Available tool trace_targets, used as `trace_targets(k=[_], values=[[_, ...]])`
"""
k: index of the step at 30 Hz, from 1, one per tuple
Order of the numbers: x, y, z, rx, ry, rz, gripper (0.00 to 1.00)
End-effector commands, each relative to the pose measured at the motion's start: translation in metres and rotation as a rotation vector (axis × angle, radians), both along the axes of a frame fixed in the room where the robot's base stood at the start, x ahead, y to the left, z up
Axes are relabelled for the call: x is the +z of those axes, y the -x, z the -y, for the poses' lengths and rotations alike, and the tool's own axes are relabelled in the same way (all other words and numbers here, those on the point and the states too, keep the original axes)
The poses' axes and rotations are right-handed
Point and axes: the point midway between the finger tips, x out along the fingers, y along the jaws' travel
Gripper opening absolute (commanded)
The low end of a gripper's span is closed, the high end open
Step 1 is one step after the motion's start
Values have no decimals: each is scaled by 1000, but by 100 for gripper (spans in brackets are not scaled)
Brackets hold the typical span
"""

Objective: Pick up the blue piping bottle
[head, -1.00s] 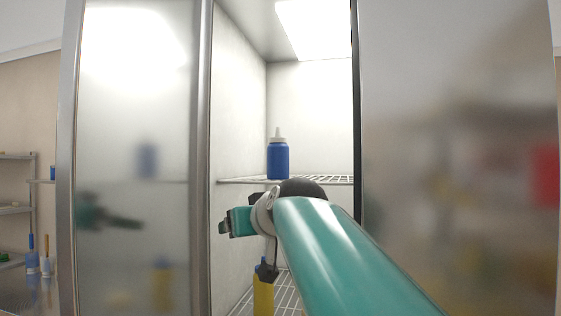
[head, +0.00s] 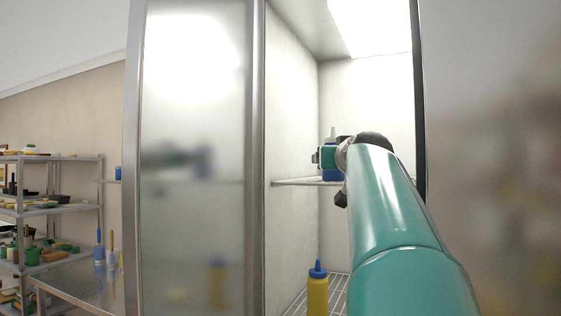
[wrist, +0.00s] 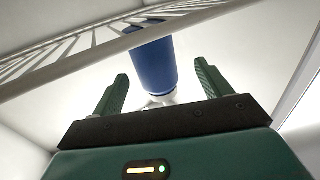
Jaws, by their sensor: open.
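The blue piping bottle (head: 331,176) stands upright on the upper wire shelf (head: 292,182) inside the open cabinet. In the head view my gripper and wrist cover much of it; its pale nozzle tip and part of its blue base show. In the wrist view the blue bottle (wrist: 154,58) shows between the two green fingers, with its white cap toward the palm. My gripper (wrist: 160,72) is open, with one finger to each side of the bottle in that view. I cannot tell whether a finger touches it. My gripper also shows in the head view (head: 317,157).
A yellow bottle with a blue cap (head: 318,290) stands on the lower wire rack. A metal-framed frosted door (head: 195,110) is left of the opening, and a dark edge (head: 420,110) bounds it on the right. Loaded shelving (head: 60,208) stands far left.

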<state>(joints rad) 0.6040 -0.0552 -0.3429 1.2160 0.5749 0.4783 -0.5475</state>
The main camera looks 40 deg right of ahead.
Motion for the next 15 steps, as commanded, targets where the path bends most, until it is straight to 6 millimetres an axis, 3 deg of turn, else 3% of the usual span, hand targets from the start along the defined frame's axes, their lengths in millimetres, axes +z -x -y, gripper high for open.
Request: trace_targets(k=[15], values=[[-5, -38, 41, -1, -1, -2, 77]])
